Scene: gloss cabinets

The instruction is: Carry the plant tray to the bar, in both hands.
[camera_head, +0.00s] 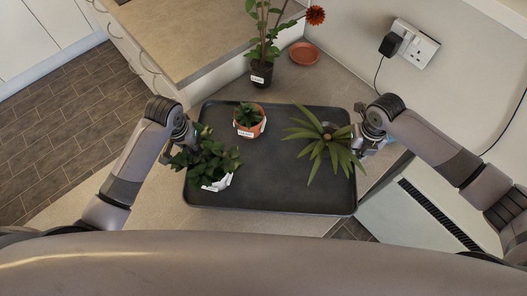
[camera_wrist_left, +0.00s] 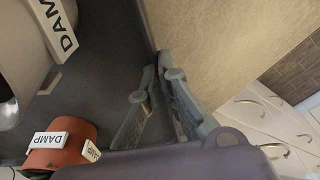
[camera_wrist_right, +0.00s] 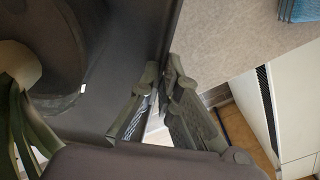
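The dark plant tray (camera_head: 272,186) lies level on or just over the counter; I cannot tell if they touch. It holds a leafy plant in a white pot (camera_head: 218,183), a small plant in a terracotta pot (camera_head: 250,130) and a spiky plant (camera_head: 326,143). My left gripper (camera_head: 188,138) is at the tray's left side, partly hidden by leaves; in the left wrist view its fingers (camera_wrist_left: 158,88) close on the rim. My right gripper (camera_head: 358,138) is at the right side; in the right wrist view its fingers (camera_wrist_right: 163,85) close on that rim.
A red-flowered plant in a black pot (camera_head: 261,73) and an empty terracotta saucer (camera_head: 304,53) stand behind the tray. A wall socket (camera_head: 415,46) with a plugged-in black adapter is at back right. Tiled floor (camera_head: 60,135) is open at left. Cabinets line the far left.

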